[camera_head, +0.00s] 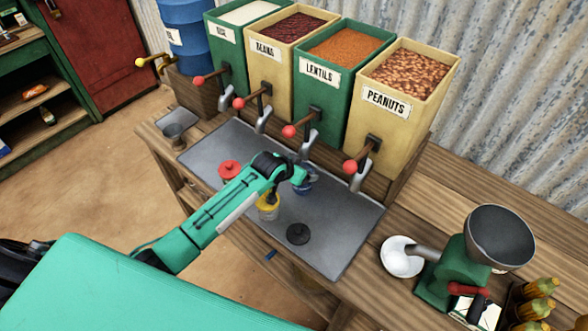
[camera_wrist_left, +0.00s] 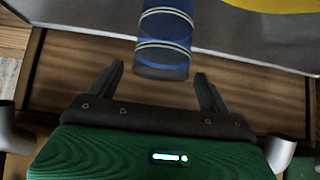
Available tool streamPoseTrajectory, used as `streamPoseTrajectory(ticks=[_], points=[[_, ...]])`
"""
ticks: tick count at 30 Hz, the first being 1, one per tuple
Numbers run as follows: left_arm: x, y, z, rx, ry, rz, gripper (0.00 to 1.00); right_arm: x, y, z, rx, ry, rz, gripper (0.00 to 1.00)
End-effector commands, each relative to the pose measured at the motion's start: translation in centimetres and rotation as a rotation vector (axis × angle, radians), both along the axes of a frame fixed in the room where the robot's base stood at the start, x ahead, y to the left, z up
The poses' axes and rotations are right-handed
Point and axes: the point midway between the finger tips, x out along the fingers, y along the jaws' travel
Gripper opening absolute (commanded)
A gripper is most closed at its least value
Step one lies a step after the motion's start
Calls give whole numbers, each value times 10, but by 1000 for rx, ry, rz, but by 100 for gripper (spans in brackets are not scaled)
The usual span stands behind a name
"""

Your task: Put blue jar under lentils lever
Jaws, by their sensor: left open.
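The blue jar (camera_head: 306,186) stands on the grey metal tray (camera_head: 340,215) below the lentils bin (camera_head: 331,82), partly hidden by my left gripper (camera_head: 298,178). The lentils lever (camera_head: 289,131) has a red knob, with a metal spout (camera_head: 308,145) above and close to the jar. In the left wrist view the blue jar (camera_wrist_left: 165,38) has pale bands, and its near end lies at the gap between the open fingertips of my left gripper (camera_wrist_left: 159,70). A gap shows on both sides, so the fingers are not closed on it. My right gripper is out of view.
A red jar (camera_head: 229,171) and a yellow jar (camera_head: 268,207) stand on the tray near my left arm. A dark round disc (camera_head: 298,235) lies in front. Rice, beans and peanuts bins flank the lentils. A green grinder (camera_head: 452,265) and bottles stand to the right.

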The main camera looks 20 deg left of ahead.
Motion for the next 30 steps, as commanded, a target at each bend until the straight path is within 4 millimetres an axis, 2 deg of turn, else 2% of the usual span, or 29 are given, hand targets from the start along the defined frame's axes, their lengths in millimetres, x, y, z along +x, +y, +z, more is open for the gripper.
streamPoseTrajectory(ticks=[5,21,30], points=[[-13,5,11,1,-1,-1,81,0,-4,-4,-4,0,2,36],[-70,26,72,1,0,0,81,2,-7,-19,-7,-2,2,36],[-79,29,84,0,1,0,81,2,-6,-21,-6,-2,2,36]])
